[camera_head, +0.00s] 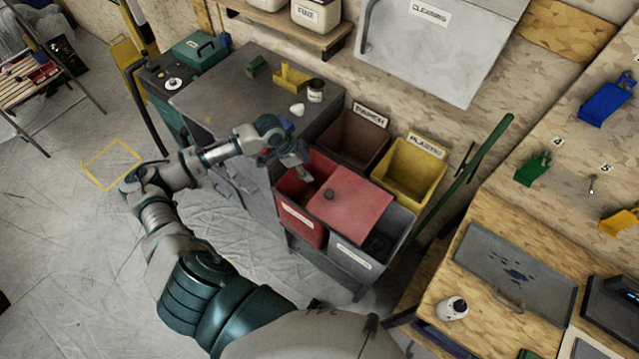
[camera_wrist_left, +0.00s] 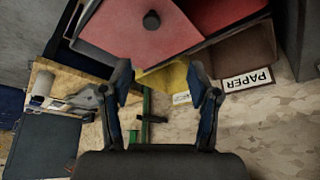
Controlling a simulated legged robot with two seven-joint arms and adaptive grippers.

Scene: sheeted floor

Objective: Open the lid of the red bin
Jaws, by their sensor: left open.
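The red bin (camera_head: 297,221) stands in the row of bins beside the grey workbench, with its red inside showing at the upper left. Its flat red lid (camera_head: 352,203) lies to the right, over part of the grey bin, with a dark round knob (camera_head: 329,194) near its left edge. In the wrist view the lid (camera_wrist_left: 125,35) and knob (camera_wrist_left: 151,19) are at the top. My left gripper (camera_head: 304,167) is above the open part of the red bin, near the lid's upper left edge. Its two fingers (camera_wrist_left: 160,72) are apart and empty. My right gripper is not visible.
A brown paper bin (camera_head: 352,139) and a yellow plastic bin (camera_head: 411,172) stand behind. The grey bin (camera_head: 361,259) is at the front right. The workbench (camera_head: 232,91) holds a jar and small blocks. A green bar (camera_head: 466,176) stands right of the bins.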

